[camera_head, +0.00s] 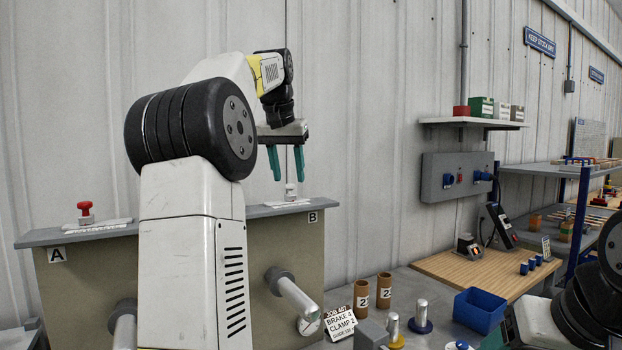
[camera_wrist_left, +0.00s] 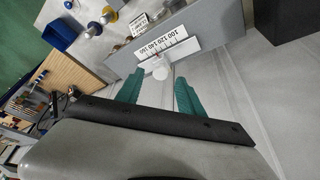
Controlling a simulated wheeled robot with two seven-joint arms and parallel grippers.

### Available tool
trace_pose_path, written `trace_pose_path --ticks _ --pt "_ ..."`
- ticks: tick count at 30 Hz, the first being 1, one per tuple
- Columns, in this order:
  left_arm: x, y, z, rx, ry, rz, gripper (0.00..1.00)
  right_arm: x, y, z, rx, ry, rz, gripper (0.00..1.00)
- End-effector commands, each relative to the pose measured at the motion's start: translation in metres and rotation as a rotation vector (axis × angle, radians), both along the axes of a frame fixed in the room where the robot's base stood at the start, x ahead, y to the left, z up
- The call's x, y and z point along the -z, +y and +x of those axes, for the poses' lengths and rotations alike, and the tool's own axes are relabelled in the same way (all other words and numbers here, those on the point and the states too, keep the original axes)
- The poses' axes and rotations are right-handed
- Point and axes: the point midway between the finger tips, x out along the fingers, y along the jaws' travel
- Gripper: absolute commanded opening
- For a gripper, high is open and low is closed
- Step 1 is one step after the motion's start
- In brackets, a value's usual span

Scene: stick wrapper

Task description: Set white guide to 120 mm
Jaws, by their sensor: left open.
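The white guide (camera_head: 290,191) stands on the grey ledge at station B, on a white scale strip. In the left wrist view the guide's round white top (camera_wrist_left: 160,72) is beside the scale (camera_wrist_left: 165,46), which reads 100, 120, 140, 160. A small red mark shows near the scale, but its exact reading cannot be told. My left gripper (camera_head: 288,176) is open, with teal fingers pointing down just above the white guide. In the wrist view its fingers (camera_wrist_left: 160,84) lie either side of the guide's top, apart from it. My right gripper is not visible.
A red guide (camera_head: 85,211) stands on the ledge at station A. Below are rollers (camera_head: 298,300), a job card (camera_head: 340,324) and brown tubes numbered 2 (camera_head: 361,294). A blue bin (camera_head: 479,310) is to the right. The wall (camera_head: 350,120) rises behind the ledge.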

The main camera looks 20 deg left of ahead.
Motion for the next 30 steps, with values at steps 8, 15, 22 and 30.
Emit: trace_pose_path --ticks 8,15,22,30 --pt "0.018 0.001 0.007 -0.001 -0.001 0.0 0.45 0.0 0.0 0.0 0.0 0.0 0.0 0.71" --pt "0.018 0.0 0.007 -0.001 -0.001 0.0 0.39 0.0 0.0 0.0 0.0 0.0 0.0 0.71" --pt "0.018 0.0 0.007 -0.001 -0.001 0.0 0.0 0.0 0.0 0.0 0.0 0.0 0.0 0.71" --pt "0.018 0.0 0.007 -0.001 -0.001 0.0 0.0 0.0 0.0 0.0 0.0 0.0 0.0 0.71"
